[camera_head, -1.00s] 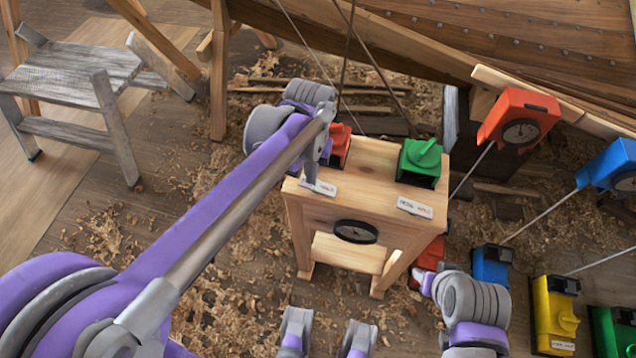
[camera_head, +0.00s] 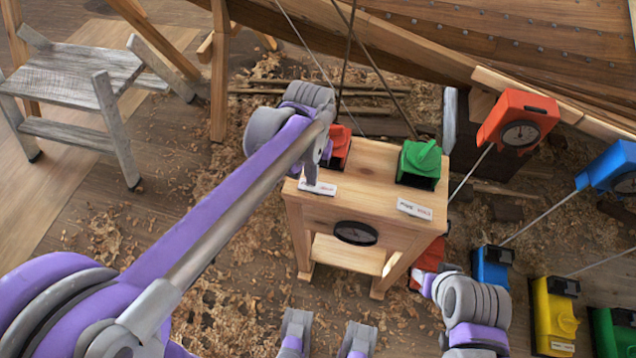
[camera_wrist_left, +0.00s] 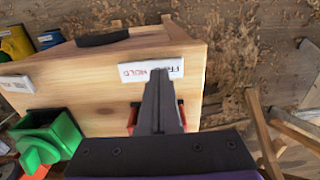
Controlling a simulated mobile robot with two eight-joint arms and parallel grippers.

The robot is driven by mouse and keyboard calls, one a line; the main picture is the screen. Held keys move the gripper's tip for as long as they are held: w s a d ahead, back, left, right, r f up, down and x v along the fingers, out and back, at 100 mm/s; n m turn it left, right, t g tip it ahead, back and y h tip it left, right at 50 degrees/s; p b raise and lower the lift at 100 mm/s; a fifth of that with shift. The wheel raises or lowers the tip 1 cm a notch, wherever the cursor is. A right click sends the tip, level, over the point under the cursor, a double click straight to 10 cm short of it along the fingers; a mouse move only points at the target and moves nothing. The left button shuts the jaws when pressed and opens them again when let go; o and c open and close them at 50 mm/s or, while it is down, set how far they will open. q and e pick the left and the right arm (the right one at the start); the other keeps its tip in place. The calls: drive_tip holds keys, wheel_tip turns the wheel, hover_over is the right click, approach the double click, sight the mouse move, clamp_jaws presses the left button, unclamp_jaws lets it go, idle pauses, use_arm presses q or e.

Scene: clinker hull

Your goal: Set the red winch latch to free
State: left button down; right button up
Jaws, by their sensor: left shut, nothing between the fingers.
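The red winch latch (camera_head: 338,148) stands at the back left of a wooden stand, partly hidden behind my left gripper and wrist. In the left wrist view, only red edges (camera_wrist_left: 181,112) of it show on either side of the fingers. A white label with FREE and HOLD (camera_head: 318,188) lies in front of it. My left gripper (camera_head: 312,180) is shut and empty, its fingers pointing down over the latch and label. In the left wrist view, its fingers cover the middle of the label (camera_wrist_left: 135,72). The lever's position is hidden. My right gripper is low at the stand's right, its jaws unclear.
A green latch (camera_head: 420,160) sits on the right of the same stand (camera_head: 370,190). A dark dial (camera_head: 355,232) is on its front. Blue (camera_head: 492,266) and yellow (camera_head: 555,312) boxes stand at right. A red gauge box (camera_head: 518,118) hangs by the hull. Shavings cover the floor.

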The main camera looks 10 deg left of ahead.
use_arm(q)
wheel_tip(320, 180, up, 6)
drive_tip(key=p, duration=0.4)
drive_tip(key=shift+f, duration=0.1)
idle(0.5)
drive_tip(key=s+a+t+p, duration=0.2)
drive_tip(key=s+a, duration=0.1)
drive_tip(key=s, duration=0.4)
drive_tip(key=s+a+t+p, duration=0.2)
drive_tip(key=s+a+t, duration=0.1)
drive_tip(key=s, duration=0.4)
drive_tip(key=shift+a+r+p, duration=0.25)
drive_tip(key=shift+a+p, duration=0.05)
drive_tip(key=shift+p, duration=0.1)
